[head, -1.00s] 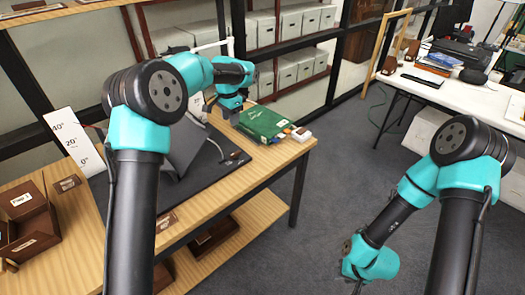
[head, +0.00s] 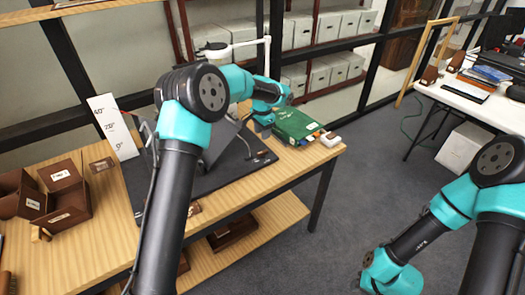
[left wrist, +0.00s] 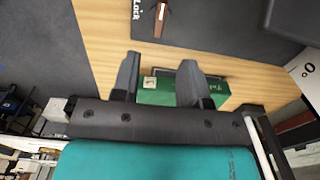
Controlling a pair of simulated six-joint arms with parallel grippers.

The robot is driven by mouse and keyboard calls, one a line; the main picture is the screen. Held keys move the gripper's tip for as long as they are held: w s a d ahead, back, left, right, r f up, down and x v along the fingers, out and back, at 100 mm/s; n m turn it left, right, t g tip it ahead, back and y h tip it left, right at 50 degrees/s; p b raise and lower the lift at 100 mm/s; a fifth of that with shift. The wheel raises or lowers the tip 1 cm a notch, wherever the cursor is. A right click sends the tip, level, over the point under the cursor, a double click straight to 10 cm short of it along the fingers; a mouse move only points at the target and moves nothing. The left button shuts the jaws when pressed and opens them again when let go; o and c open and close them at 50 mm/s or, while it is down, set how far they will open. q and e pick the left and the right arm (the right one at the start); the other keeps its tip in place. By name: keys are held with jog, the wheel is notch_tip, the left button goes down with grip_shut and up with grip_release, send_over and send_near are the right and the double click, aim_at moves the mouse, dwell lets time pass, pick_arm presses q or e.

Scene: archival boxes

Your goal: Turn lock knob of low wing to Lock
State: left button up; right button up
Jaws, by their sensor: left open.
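A grey tilted panel (head: 222,143) stands on a dark mat (head: 215,183) on the wooden table, partly hidden by my left arm. A small brown knob-like piece (head: 262,153) lies at the mat's right side. In the left wrist view, a brown lever-like knob (left wrist: 160,18) sits beside a white "Lock" label (left wrist: 137,10) at the top, beyond the fingertips. My left gripper (left wrist: 158,72) is open and empty there, above the table and a green box (left wrist: 160,94). In the head view my left gripper (head: 263,130) is beside that box. My right gripper (head: 372,285) hangs low over the floor; its jaws are unclear.
The green box (head: 295,124) lies at the table's right end, with a small white item (head: 331,140) next to it. A white angle scale (head: 113,128) stands behind the mat. Brown boxes (head: 58,178) sit at the left. Floor between the tables is clear.

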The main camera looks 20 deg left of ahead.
aim_at(262, 152)
pick_arm(q)
notch_tip(262, 152, down, 10)
jog(key=shift+f, duration=0.1)
dwell(0.4)
grip_shut()
